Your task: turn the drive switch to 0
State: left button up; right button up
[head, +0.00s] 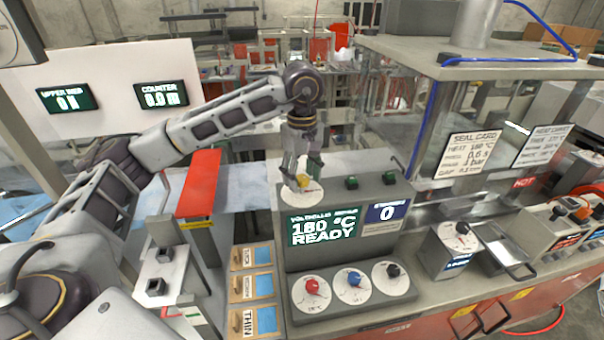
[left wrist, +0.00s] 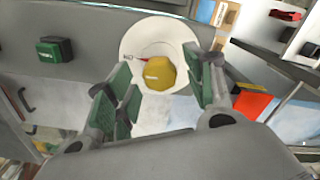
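A yellow knob (head: 304,181) sits on a white round dial plate (head: 291,194) on top of the grey control console (head: 285,225). I take it for the drive switch, but its label is unreadable. My left gripper (head: 302,180) points down over it. In the left wrist view the yellow knob (left wrist: 158,73) lies between the open fingers (left wrist: 160,90), with a gap on each side. A small red mark shows on the white dial (left wrist: 143,37) near the knob. The fingers partly hide the knob in the head view. My right gripper is not in view.
Two green-black buttons (head: 351,182) (head: 389,177) stand on the console top, right of the knob. Red (head: 312,285), blue (head: 355,278) and black (head: 393,270) knobs are on the lower front panel. The display (head: 323,229) reads 180 °C READY. A glass-sided housing (head: 480,110) stands at right.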

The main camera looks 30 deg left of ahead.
pick_arm(q)
jog(key=c, duration=0.9)
